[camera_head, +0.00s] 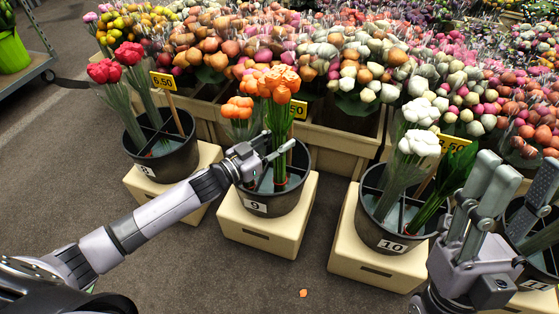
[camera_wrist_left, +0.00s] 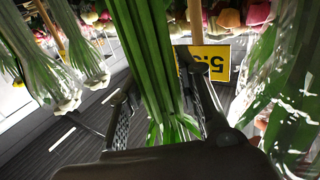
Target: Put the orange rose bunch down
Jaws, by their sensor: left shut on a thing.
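My left gripper (camera_head: 273,152) is shut on the orange rose bunch (camera_head: 278,84), around its green stems. The bunch is upright over bucket 9 (camera_head: 256,207), and its lower stems are inside the bucket's rim. I cannot tell whether the stem ends touch the bottom. In the left wrist view, the green stems (camera_wrist_left: 150,60) pass between the fingers of the left gripper (camera_wrist_left: 163,110). Another orange bunch (camera_head: 238,109) stands in the same bucket, to the left. My right gripper (camera_head: 508,175) is open and empty at the right, beside bucket 10.
Bucket 9 stands on a cream block (camera_head: 270,235). Bucket 8 (camera_head: 157,158) with red bunches is to the left, and bucket 10 (camera_head: 385,236) with white bunches is to the right. Flower crates fill the back. A yellow price sign (camera_wrist_left: 210,62) is close behind the held stems.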

